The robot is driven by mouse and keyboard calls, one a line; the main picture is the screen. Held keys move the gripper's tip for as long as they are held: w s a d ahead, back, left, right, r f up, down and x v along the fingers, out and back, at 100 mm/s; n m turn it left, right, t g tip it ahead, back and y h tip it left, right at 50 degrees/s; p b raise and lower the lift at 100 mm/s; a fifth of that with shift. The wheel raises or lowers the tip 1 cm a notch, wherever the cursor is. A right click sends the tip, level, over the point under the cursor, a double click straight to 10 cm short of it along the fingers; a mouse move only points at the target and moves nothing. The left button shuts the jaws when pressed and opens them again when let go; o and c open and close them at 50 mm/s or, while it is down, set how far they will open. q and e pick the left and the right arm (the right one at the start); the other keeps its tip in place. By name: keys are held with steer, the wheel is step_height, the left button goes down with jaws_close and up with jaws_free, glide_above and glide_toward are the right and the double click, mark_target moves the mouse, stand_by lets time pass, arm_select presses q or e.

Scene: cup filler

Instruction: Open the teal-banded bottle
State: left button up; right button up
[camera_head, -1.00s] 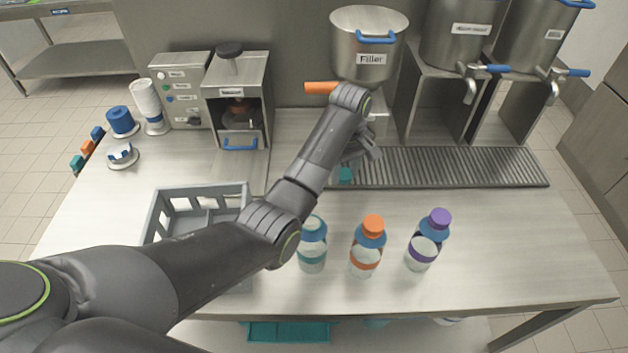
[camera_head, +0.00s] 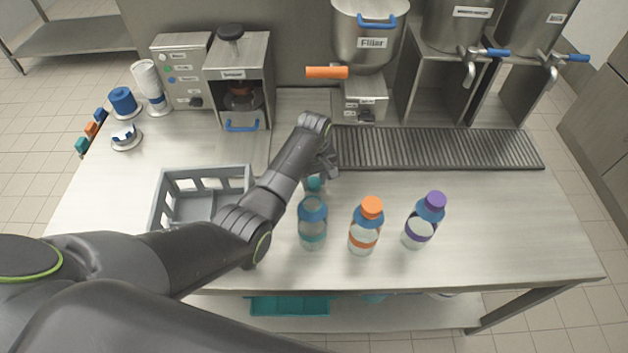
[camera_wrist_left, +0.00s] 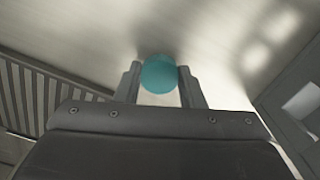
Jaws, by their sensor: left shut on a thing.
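The teal-banded bottle (camera_head: 312,229) stands upright at the left of a row of three bottles on the table. Its blue shoulder shows in the head view. My left gripper (camera_head: 318,182) is just behind or above the bottle's top and is shut on a teal cap (camera_head: 314,184). In the left wrist view the round teal cap (camera_wrist_left: 160,74) sits between the two fingertips of the left gripper (camera_wrist_left: 160,80). Only table shows around the cap there, with no bottle shoulder under it, so the cap looks apart from the bottle. My right gripper is not in view.
An orange-capped bottle (camera_head: 365,230) and a purple-capped bottle (camera_head: 425,222) stand to the right. A grey crate (camera_head: 160,195) is at the left, partly behind my arm. A drain grate (camera_head: 440,148) and filler machine (camera_head: 367,50) are behind. The table's right side is clear.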

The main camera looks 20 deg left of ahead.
arm_select(q)
steer(key=shift+f, duration=0.6)
steer(key=shift+f, duration=0.15)
steer(key=o, duration=1.1)
